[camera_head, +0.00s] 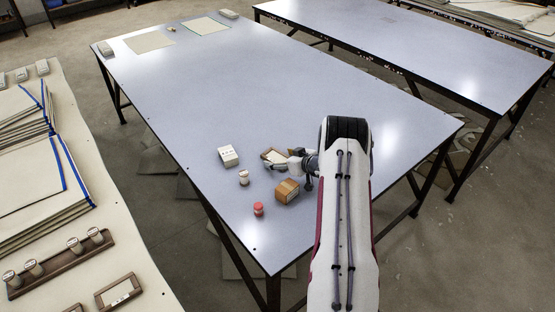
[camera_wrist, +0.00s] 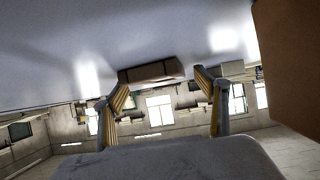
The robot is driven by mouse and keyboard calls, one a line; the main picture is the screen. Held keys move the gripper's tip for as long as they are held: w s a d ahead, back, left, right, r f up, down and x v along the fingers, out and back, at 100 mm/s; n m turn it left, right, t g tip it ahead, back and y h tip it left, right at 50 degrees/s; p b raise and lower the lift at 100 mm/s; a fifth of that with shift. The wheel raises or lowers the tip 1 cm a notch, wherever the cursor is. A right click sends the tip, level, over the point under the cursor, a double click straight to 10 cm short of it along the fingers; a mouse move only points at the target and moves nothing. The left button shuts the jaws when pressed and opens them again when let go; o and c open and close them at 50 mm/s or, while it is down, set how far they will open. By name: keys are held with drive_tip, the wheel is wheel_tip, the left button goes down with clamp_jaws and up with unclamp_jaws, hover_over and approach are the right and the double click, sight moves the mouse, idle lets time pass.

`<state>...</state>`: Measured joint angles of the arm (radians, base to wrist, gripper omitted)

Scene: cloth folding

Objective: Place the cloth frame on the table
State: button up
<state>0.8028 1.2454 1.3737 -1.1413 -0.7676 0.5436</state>
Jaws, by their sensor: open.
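The cloth frame (camera_head: 272,156), a small brown-rimmed rectangle with a pale inside, is on the near part of the grey-blue table (camera_head: 225,95). My gripper (camera_head: 291,171) is low over the table, just right of the frame and partly in front of it. In the wrist view the frame shows edge-on as a brown bar (camera_wrist: 150,73) ahead of my gripper (camera_wrist: 162,92). The two fingers are spread apart with nothing held between them. I cannot tell whether a finger touches the frame.
A cardboard box (camera_head: 287,191) stands close below my gripper and fills the wrist view's right edge (camera_wrist: 290,60). A white box (camera_head: 228,156), a white spool (camera_head: 243,178) and a red spool (camera_head: 258,209) stand nearby. The table's middle is clear. Cloths (camera_head: 150,42) lie at its far end.

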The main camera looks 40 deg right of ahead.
sight(281, 159)
idle(0.5)
drive_tip(key=c, duration=1.4)
drive_tip(key=shift+c, duration=0.2)
wheel_tip(281, 159, up, 10)
